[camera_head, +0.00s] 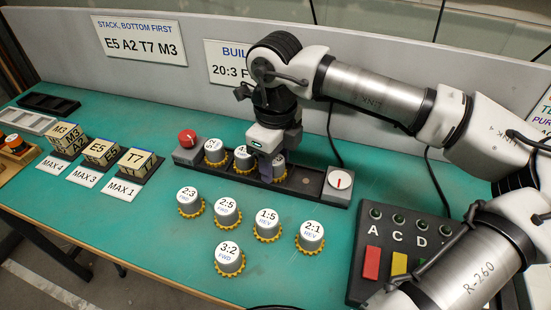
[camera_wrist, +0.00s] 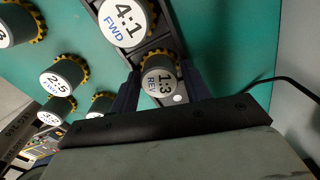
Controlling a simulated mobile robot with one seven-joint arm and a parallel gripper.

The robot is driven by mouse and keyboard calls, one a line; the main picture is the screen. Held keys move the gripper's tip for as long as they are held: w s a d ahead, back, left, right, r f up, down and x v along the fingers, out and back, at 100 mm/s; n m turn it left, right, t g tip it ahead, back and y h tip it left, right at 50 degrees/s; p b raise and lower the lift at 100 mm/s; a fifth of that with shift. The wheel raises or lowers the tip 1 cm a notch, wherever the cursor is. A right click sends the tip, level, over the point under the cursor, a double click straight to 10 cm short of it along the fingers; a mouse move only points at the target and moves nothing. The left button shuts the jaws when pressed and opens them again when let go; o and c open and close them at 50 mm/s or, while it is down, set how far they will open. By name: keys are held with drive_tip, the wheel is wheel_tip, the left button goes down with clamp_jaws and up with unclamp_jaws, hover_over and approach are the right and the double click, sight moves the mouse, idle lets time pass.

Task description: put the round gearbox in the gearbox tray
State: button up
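Several round grey gearboxes with white labelled tops and yellow toothed bases are in view. One marked 1:3 REV (camera_wrist: 160,84) sits between my gripper's fingers in the wrist view, at the black rail (camera_head: 314,190). My gripper (camera_head: 268,163) points down over the rail, with a finger on either side of that gearbox; whether the fingers press on it is unclear. Beside it on the rail is the 4:1 FWD gearbox (camera_wrist: 127,20). A black tray (camera_head: 48,104) and a pale grey tray (camera_head: 28,122) lie at the far left; no label names either as the gearbox tray.
Loose gearboxes 2:3 (camera_head: 190,200), 2:5 (camera_head: 227,210), 1:5 (camera_head: 268,223), 2:1 (camera_head: 311,235) and 3:2 (camera_head: 229,258) stand in front of the rail. A red knob (camera_head: 187,138) and a dial (camera_head: 340,182) flank it. Labelled blocks (camera_head: 101,152) stand left; a button panel (camera_head: 400,250) is right.

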sight(276, 160)
drive_tip(key=shift+o, duration=0.8)
drive_tip(key=shift+r, duration=0.2)
wheel_tip(276, 160, up, 12)
drive_tip(key=shift+d, duration=0.1)
